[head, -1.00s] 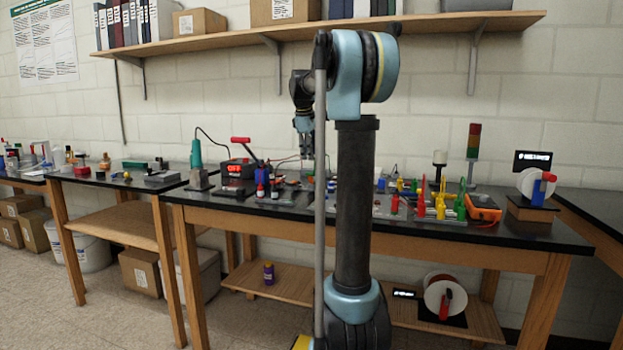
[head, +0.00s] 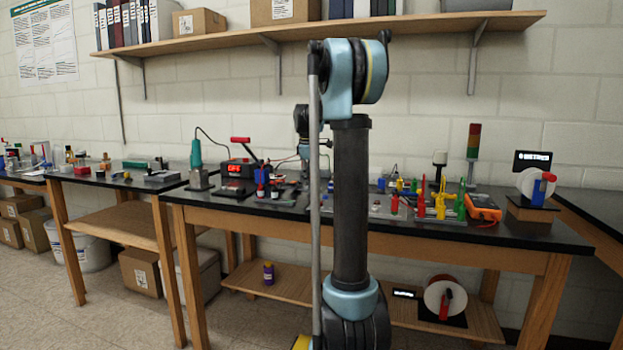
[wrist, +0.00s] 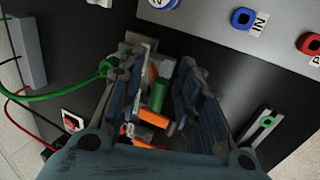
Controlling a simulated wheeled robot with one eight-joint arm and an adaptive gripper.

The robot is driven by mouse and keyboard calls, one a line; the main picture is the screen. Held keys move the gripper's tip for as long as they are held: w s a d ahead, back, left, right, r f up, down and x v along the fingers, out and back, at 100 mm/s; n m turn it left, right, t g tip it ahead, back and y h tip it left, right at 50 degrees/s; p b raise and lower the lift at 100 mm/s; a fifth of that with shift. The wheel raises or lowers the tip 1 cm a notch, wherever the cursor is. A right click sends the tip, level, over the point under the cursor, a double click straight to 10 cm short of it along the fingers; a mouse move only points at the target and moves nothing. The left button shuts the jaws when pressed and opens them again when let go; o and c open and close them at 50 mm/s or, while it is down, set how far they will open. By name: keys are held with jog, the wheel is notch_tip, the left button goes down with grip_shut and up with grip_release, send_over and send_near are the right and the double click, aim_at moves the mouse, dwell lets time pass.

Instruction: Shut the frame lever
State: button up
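My gripper (wrist: 163,88) points down at the bench in the wrist view, its two dark fingers spread apart. Between and beyond them are a green cylindrical part (wrist: 158,95), orange parts (wrist: 152,116) and a pale metal piece (wrist: 141,45). These look like part of the extrusion frame, but I cannot tell which piece is the lever. The fingers cover the sides of this assembly, and contact cannot be judged. In the head view my gripper (head: 305,174) is small, low over the bench behind my column, and its fingertips are unclear.
The wrist view shows a green cable (wrist: 70,94), a red switch (wrist: 72,121), a grey panel with a blue ring port (wrist: 243,18) and a slotted piece with a green knob (wrist: 267,122). In the head view, a red-handled device (head: 241,140) stands left of my gripper, and coloured fixtures (head: 440,205) stand right.

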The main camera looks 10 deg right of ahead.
grip_shut()
jog(key=shift+s+a+f+t, duration=0.1)
jog(key=shift+s+t, duration=0.1)
jog(key=shift+t, duration=0.1)
dwell(0.6)
jog(key=shift+s+a+f+t+h, duration=0.2)
jog(key=shift+s+f+t+h, duration=0.15)
jog(key=shift+t+h, duration=0.35)
jog(key=t, duration=0.1)
jog(key=t+h, duration=0.1)
jog(key=f+t, duration=0.1)
jog(key=shift+s+a+f+h, duration=0.1)
jog(key=shift+s+a+h, duration=0.2)
jog(key=shift+s, duration=0.1)
jog(key=shift+s+f+t+h, duration=0.1)
jog(key=shift+f+t+h, duration=0.2)
jog(key=shift+t, duration=0.3)
jog(key=shift+s+f+t+h, duration=0.1)
jog(key=shift+f+t+h, duration=0.15)
jog(key=shift+t, duration=0.35)
jog(key=shift+f+t+h, duration=0.3)
jog(key=shift+t+h, duration=0.2)
jog(key=shift+t, duration=0.25)
jog(key=shift+f+t+h, duration=0.3)
jog(key=shift+t+h, duration=0.15)
jog(key=shift+t, duration=0.3)
jog(key=shift+s+f, duration=0.1)
